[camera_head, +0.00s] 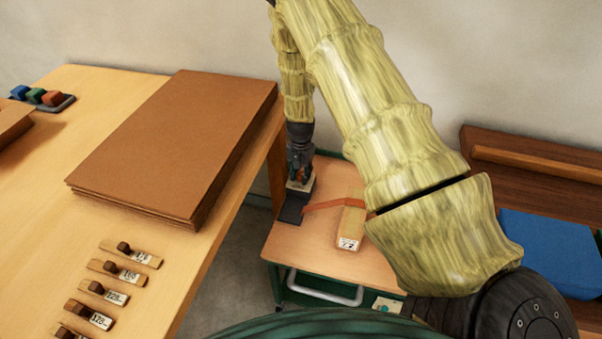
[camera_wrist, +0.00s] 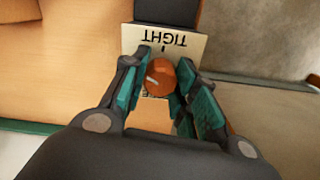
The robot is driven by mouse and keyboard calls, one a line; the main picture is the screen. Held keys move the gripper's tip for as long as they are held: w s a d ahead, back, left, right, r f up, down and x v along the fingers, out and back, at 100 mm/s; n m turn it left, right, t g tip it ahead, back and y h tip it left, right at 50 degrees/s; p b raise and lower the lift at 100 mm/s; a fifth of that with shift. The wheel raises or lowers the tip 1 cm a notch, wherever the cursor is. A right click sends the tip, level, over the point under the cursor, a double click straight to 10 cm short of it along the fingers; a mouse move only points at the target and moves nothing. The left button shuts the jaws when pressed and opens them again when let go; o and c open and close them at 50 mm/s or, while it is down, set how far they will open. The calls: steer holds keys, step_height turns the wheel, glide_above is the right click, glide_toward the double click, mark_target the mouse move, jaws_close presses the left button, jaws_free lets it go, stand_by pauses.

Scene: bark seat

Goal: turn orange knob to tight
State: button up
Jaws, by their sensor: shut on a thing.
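The orange knob (camera_wrist: 160,77) sits between my gripper's fingers in the wrist view, with a pale pointer line on its face aimed toward the left. Behind it is a cream label plate (camera_wrist: 187,43) marked TIGHT, upside down in this view, with a short tick mark. A second word on the plate is mostly covered by the knob and fingers. My gripper (camera_wrist: 162,83) is shut on the knob, its teal pads on either side. In the head view my gripper (camera_head: 300,178) points down at the plate on a dark clamp-like base (camera_head: 293,207); the knob is hidden there.
The small cart top (camera_head: 310,240) holds an orange strap (camera_head: 335,203) and a labelled wooden block (camera_head: 351,226). To the left, a workbench carries brown sheets (camera_head: 170,145) and several tagged wooden pieces (camera_head: 117,272). A blue pad (camera_head: 550,252) lies on the right.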

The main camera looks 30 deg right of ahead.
mark_target(301, 173)
steer(key=m+p, duration=0.1)
steer(key=m, duration=0.5)
steer(key=shift+w+r, duration=0.15)
steer(key=m, duration=0.6)
steer(key=shift+p, duration=0.4)
steer(key=shift+d+m, duration=0.1)
steer(key=shift+m, duration=0.2)
steer(key=o, duration=0.8)
steer(key=shift+o, duration=1)
step_height(301, 173, up, 12)
